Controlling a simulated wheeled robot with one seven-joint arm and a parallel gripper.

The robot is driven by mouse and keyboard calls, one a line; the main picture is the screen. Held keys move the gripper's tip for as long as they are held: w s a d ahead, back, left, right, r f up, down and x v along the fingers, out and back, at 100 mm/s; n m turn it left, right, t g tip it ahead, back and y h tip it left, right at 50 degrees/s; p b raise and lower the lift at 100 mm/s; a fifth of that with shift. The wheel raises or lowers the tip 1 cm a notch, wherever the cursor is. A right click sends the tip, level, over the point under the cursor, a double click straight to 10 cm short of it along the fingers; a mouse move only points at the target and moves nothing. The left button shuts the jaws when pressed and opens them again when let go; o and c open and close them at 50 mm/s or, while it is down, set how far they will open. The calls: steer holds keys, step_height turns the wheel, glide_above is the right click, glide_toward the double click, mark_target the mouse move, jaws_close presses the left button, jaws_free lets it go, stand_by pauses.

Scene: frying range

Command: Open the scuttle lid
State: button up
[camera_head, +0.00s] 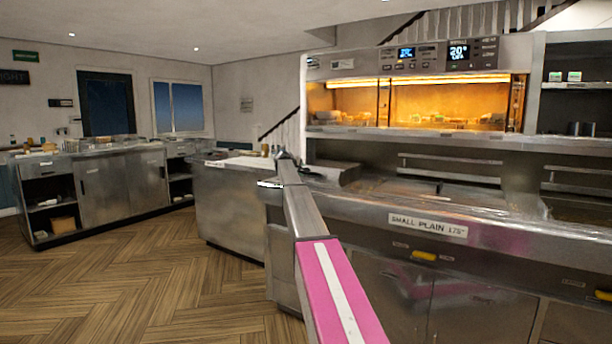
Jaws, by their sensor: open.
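My arm reaches forward from the bottom centre, with a pink and white band on it. My gripper (287,158) is at its far end, small and dark, near the left end of the steel frying range (330,205). It is open, and I see nothing between its fingers. The range top has long bar handles (450,160) and flat steel panels (440,188) in its recessed deck. A dark raised part (335,172) stands at the deck's left end, just right of my gripper. I cannot tell for certain which of these is the scuttle lid.
A lit heated cabinet (415,100) with food stands above the range. A label (428,223) and yellow handle (424,256) are on its front. A steel counter (228,205) stands left of the range, another (120,187) farther left. The wooden floor (130,285) at left is clear.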

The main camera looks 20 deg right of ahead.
mark_target(321, 171)
steer(key=x, duration=0.7)
jaws_close()
steer(key=shift+r, duration=0.1)
